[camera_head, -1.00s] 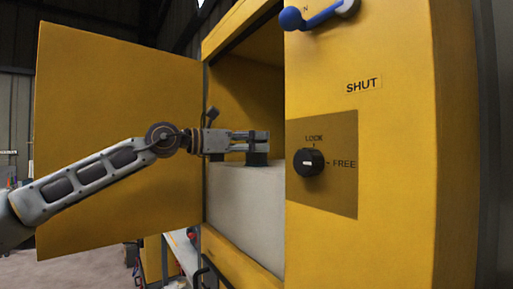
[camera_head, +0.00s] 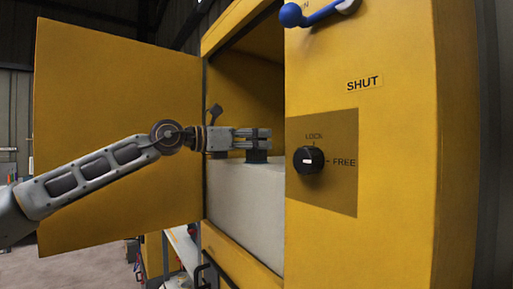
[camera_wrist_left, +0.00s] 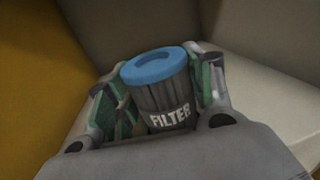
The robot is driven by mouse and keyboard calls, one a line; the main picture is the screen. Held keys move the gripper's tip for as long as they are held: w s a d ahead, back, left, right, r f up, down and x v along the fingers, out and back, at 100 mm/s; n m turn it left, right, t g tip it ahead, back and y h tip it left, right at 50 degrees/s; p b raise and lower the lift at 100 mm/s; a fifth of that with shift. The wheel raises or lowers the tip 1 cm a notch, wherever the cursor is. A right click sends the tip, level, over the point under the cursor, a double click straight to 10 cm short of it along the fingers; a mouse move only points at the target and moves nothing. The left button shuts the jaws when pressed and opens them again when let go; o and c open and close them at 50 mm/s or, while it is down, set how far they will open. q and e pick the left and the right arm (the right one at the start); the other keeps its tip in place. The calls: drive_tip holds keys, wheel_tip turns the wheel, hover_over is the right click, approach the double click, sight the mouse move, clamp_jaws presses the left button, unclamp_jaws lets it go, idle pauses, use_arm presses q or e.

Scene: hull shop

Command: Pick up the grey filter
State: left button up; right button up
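The grey filter (camera_wrist_left: 165,102) is a dark grey cylinder with a blue ring-shaped top and the word FILTER on its side. It stands between the two fingers of my left gripper (camera_wrist_left: 165,92) in the left wrist view, with a pad against each side. In the head view my left gripper (camera_head: 258,139) reaches into the open yellow cabinet. The filter's dark lower part (camera_head: 257,157) shows under the fingertips, at the top of a pale block (camera_head: 245,200). I see no clear gap under it. My right gripper is not in view.
The yellow cabinet door (camera_head: 110,120) stands open at the left, behind my left arm. The front panel (camera_head: 390,220) beside the opening carries a black knob (camera_head: 308,160) marked LOCK and FREE. A blue-knobbed lever (camera_head: 291,15) is above it.

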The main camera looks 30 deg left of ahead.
use_arm(q)
drive_tip(key=c, duration=0.5)
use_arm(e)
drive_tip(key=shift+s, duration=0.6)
use_arm(q)
drive_tip(key=shift+r, duration=0.15)
drive_tip(key=shift+r, duration=0.5)
wheel_tip(320, 180, up, 7)
drive_tip(key=shift+r+p, duration=0.2)
drive_tip(key=shift+p, duration=0.55)
drive_tip(key=shift+r, duration=0.7)
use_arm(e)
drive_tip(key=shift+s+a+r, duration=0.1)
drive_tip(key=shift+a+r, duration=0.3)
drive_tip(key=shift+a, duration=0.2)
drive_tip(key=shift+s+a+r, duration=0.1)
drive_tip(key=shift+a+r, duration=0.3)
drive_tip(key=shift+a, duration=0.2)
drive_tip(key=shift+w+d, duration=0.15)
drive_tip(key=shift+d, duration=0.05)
